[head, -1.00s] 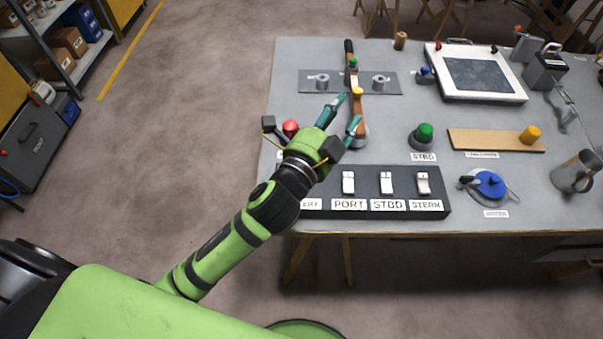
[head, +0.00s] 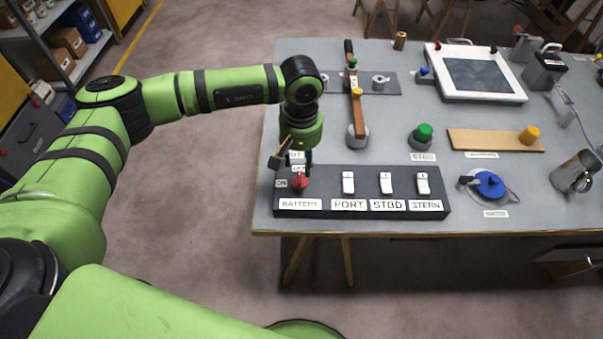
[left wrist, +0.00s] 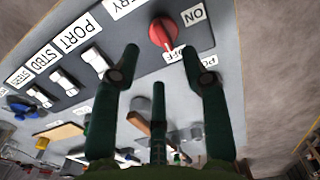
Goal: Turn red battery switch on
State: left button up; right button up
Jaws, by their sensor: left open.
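The red battery switch (head: 300,181) is a round knob at the left end of the dark switch panel (head: 325,186), above the BATTERY label. An ON label (head: 281,183) is left of it and an OFF label lies just behind it. My left gripper (head: 294,163) is open, just behind the knob in the head view, pointing down. In the left wrist view the red switch (left wrist: 163,32) lies beyond the open fingers (left wrist: 160,60), apart from them. Its white pointer mark is toward the OFF label (left wrist: 172,55). My right gripper is not in view.
White rocker switches labelled PORT (head: 348,183), STBD (head: 386,183) and STERN (head: 423,184) stand right of the knob. A green button (head: 424,132), a blue rotary valve (head: 489,184) and a metal mug (head: 575,172) stand on the grey table. The floor left of the table is clear.

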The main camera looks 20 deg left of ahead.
aim_at(302, 178)
pick_arm(q)
notch_tip(302, 178, down, 6)
jog(key=shift+r+p, duration=0.15)
jog(key=shift+p, duration=1)
jog(key=shift+f, duration=0.5)
grip_shut()
